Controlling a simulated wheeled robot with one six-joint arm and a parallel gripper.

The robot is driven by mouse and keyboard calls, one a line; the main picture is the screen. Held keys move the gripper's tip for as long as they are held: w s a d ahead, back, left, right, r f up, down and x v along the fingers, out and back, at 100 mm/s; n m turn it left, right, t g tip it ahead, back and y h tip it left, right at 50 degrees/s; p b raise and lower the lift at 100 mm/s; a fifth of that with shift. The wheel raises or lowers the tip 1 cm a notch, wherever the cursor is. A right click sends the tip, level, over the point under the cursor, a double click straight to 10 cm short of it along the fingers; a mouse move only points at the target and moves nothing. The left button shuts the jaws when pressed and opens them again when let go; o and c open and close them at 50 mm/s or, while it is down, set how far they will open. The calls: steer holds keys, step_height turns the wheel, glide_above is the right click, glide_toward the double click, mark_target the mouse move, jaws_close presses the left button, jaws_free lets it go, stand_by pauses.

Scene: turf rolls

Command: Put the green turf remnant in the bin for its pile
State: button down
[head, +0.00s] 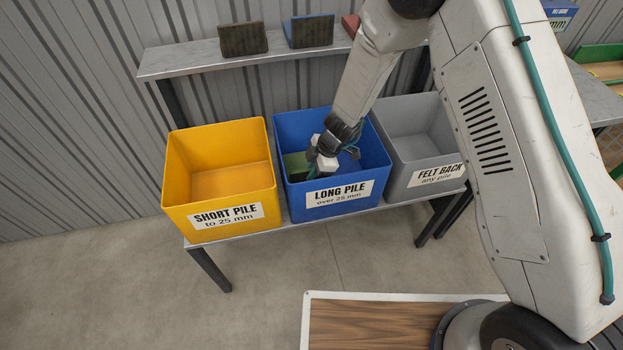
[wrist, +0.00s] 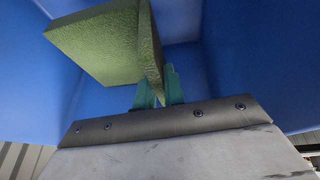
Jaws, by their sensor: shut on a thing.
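The green turf remnant (wrist: 100,45) is a flat square piece. In the wrist view it stands out from between the teal fingertips of my gripper (wrist: 158,88), which is shut on its edge. The blue walls of the long pile bin (head: 377,160) surround it. In the head view the remnant (head: 296,163) shows partly inside the blue bin, left of my gripper (head: 318,167). The bin's label reads "LONG PILE over 25 mm". I cannot tell whether the remnant touches the bin's floor.
A yellow "SHORT PILE to 25 mm" bin (head: 181,192) stands left, empty. A grey "FELT BACK any pile" bin (head: 398,174) stands right. All three are on a bench (head: 295,222). Behind, a shelf (head: 190,61) holds a dark sample (head: 242,39) and a blue-edged one (head: 309,31).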

steer(key=shift+f, duration=2.05)
steer(key=shift+f, duration=0.6)
steer(key=c, duration=1.5)
jaws_free()
steer(key=shift+r, duration=0.1)
steer(key=shift+r, duration=0.25)
steer(key=v, duration=1.2)
steer(key=shift+r, duration=0.3)
